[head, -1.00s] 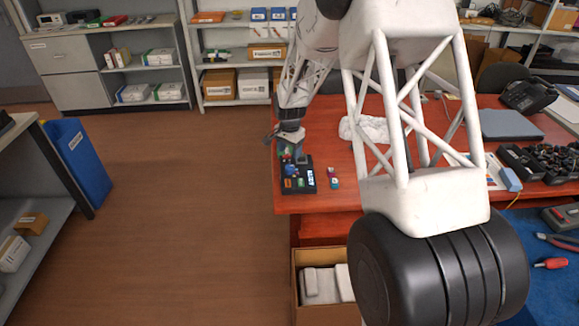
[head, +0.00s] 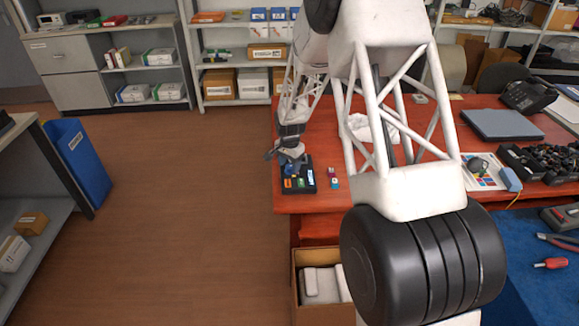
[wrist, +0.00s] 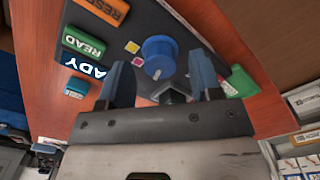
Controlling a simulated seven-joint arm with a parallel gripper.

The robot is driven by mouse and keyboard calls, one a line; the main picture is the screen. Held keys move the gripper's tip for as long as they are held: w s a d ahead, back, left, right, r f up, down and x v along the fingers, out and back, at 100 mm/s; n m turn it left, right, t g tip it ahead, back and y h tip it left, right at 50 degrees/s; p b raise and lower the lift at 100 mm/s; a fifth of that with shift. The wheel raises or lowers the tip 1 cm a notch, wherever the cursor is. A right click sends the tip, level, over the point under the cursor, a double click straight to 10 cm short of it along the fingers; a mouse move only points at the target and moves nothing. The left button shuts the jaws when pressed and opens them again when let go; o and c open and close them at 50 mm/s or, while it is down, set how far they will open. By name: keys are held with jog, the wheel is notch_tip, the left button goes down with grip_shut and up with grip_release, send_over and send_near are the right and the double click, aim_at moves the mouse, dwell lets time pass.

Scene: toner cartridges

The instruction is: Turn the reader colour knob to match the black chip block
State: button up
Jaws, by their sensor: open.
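The reader is a dark box (wrist: 200,28) near the table's left edge; it also shows in the head view (head: 309,187). Its blue round knob (wrist: 159,54) has a pale pointer line, with yellow and magenta marks beside it. My gripper (wrist: 164,78) is open, its two dark blue fingers either side of the knob's near side. Whether they touch it I cannot tell. In the head view my gripper (head: 291,160) is over the reader's far part. Small chip blocks (head: 333,178) stand right of the reader; I cannot make out a black one.
A crumpled white cloth (head: 362,128), a colour chart (head: 482,172) and a laptop (head: 502,124) lie farther right on the red table.

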jog(key=shift+f, duration=0.7)
jog(key=c, duration=0.9)
jog(key=shift+c, duration=0.2)
jog(key=shift+n, duration=0.3)
jog(key=n, duration=0.7)
jog(key=shift+n, duration=0.3)
